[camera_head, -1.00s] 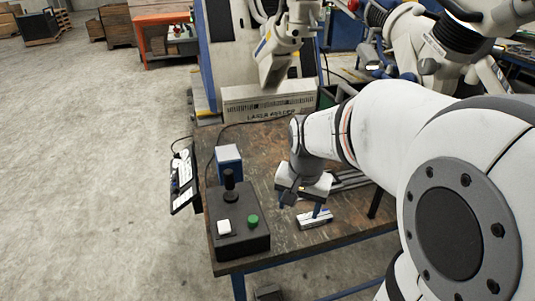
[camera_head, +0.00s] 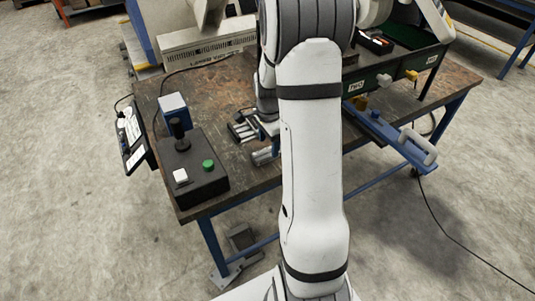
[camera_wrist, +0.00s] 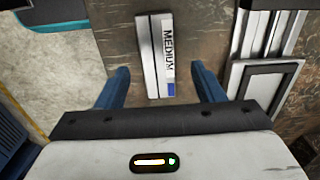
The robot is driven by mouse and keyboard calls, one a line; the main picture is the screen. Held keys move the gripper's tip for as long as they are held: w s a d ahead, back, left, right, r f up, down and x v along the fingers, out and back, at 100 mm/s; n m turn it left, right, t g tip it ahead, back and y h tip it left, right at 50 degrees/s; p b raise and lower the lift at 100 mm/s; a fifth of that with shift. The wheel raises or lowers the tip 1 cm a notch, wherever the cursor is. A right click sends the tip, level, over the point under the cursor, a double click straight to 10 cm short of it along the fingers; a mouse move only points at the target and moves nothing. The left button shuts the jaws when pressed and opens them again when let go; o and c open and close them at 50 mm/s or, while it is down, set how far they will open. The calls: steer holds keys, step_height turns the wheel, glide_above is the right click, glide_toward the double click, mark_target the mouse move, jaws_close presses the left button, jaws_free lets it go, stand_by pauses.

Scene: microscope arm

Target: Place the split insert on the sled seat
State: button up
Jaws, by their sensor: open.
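The split insert (camera_wrist: 155,55) is a pale metal block with a lengthwise seam, a "MEDIUM" label and a blue patch. It lies on the worn table. Whether the fingers are level with the block is unclear. A metal rail assembly with a dark rectangular frame (camera_wrist: 270,88), seemingly the sled seat, lies to the right. The rails (camera_head: 242,131) also show in the head view.
A black control box (camera_head: 190,178) with a joystick and buttons stands at the table's front left. A blue-and-white block (camera_head: 174,109) is behind it. A tablet (camera_head: 131,138) is at the left edge. Drawers (camera_head: 368,84) and a blue handled fixture (camera_head: 400,145) are at right.

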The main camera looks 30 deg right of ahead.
mark_target(269, 152)
steer(key=shift+s+f, duration=0.1)
steer(key=shift+f, duration=1.4)
steer(key=shift+c, duration=0.3)
jaws_close()
